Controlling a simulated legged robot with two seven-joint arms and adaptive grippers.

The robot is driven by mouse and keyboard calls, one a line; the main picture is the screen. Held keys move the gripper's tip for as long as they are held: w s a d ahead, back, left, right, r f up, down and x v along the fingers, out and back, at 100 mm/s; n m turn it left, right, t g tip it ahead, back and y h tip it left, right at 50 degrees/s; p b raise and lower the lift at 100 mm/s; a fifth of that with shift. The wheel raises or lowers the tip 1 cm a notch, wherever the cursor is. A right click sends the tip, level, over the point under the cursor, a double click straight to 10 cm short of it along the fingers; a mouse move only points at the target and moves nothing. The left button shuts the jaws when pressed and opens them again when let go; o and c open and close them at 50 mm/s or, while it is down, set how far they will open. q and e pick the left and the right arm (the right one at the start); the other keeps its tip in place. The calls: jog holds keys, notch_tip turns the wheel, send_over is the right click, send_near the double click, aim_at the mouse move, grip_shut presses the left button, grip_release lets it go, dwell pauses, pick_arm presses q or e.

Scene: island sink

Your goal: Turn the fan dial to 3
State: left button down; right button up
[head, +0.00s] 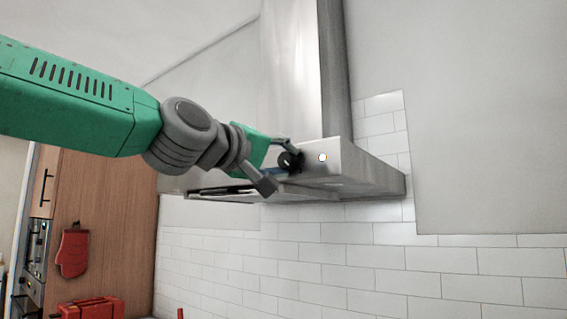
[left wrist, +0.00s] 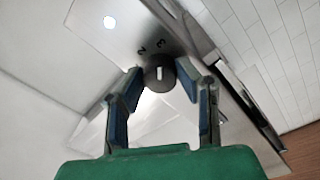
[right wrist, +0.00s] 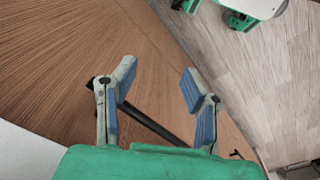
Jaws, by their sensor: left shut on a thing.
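The fan dial (head: 291,161) is a round black knob on the front panel of the steel range hood (head: 350,172). In the left wrist view the dial (left wrist: 160,76) has a short white mark that runs up the picture, roughly toward the printed 3. A printed 2 stands to the left of the 3. My left gripper (head: 279,165) is shut on the dial, with one blue-padded finger on each side of it. My right gripper (right wrist: 160,75) shows only in the right wrist view. It is open with nothing between its fingers.
A small round light (head: 323,157) is on the hood panel right of the dial. White tiles (head: 290,270) cover the wall below. A wooden cabinet (head: 115,215), a red oven mitt (head: 73,252) and a red toaster-like box (head: 92,308) are at the lower left.

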pick_arm(q)
jog(key=c, duration=1.3)
grip_release()
jog(key=shift+d+f, duration=0.2)
jog(key=shift+f, duration=0.3)
jog(key=shift+o, duration=0.5)
jog(key=shift+a+r, duration=0.1)
jog(key=shift+r, duration=0.05)
jog(key=shift+a+r, duration=0.1)
jog(key=shift+s+a, duration=0.2)
jog(key=shift+s, duration=0.1)
jog(key=v, duration=0.6)
jog(key=shift+s+a, duration=0.25)
jog(key=shift+a, duration=0.05)
jog(key=shift+d, duration=0.1)
